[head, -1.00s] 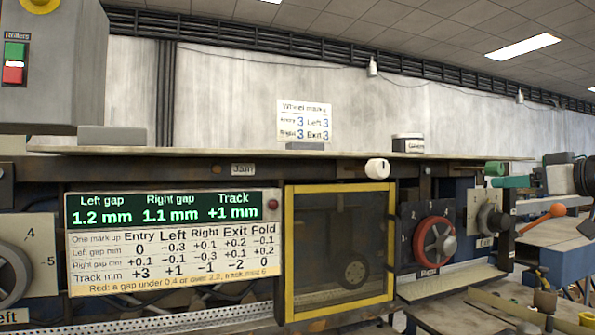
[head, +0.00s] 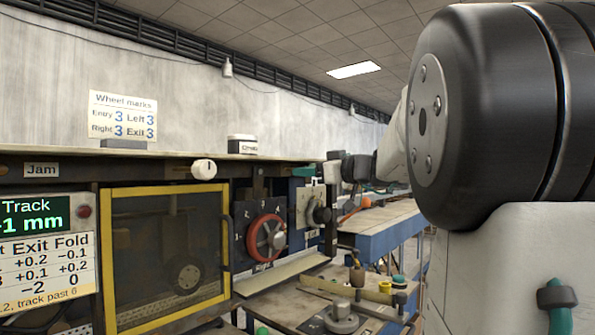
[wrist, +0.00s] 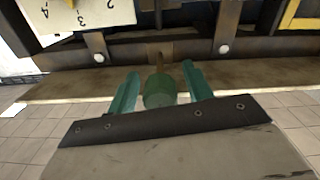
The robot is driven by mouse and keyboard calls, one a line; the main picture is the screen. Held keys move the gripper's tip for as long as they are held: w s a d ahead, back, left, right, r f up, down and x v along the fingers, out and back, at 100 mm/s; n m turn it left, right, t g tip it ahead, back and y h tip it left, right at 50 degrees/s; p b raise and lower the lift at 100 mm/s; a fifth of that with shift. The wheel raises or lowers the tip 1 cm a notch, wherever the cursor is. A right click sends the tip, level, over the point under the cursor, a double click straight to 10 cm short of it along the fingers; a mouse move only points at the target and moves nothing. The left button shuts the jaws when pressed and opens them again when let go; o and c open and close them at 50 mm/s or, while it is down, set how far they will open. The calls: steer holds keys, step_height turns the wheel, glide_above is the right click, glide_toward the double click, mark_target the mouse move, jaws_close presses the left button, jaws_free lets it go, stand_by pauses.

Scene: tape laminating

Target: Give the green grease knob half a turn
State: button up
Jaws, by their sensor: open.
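The green grease knob (wrist: 159,94) is in the middle of the wrist view, a short dark green cylinder with a thin brown stem behind it. My gripper (wrist: 162,88) is open, with one teal finger on each side of the knob. A small gap shows on both sides, slightly wider at the right, so the fingers look clear of it. In the head view I cannot make out the knob or the fingers for certain.
A dark beam with bolts (wrist: 223,49) and a numbered plate (wrist: 80,12) lie beyond the knob. In the head view are a yellow-framed window (head: 106,255), a red wheel (head: 266,238) and a cluttered bench (head: 285,309). My arm fills the right side.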

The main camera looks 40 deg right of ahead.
steer(key=c, duration=1)
steer(key=shift+m, duration=2.4)
steer(key=o, duration=1)
steer(key=s+d, duration=0.1)
steer(key=s, duration=0.6)
steer(key=shift+s, duration=0.35)
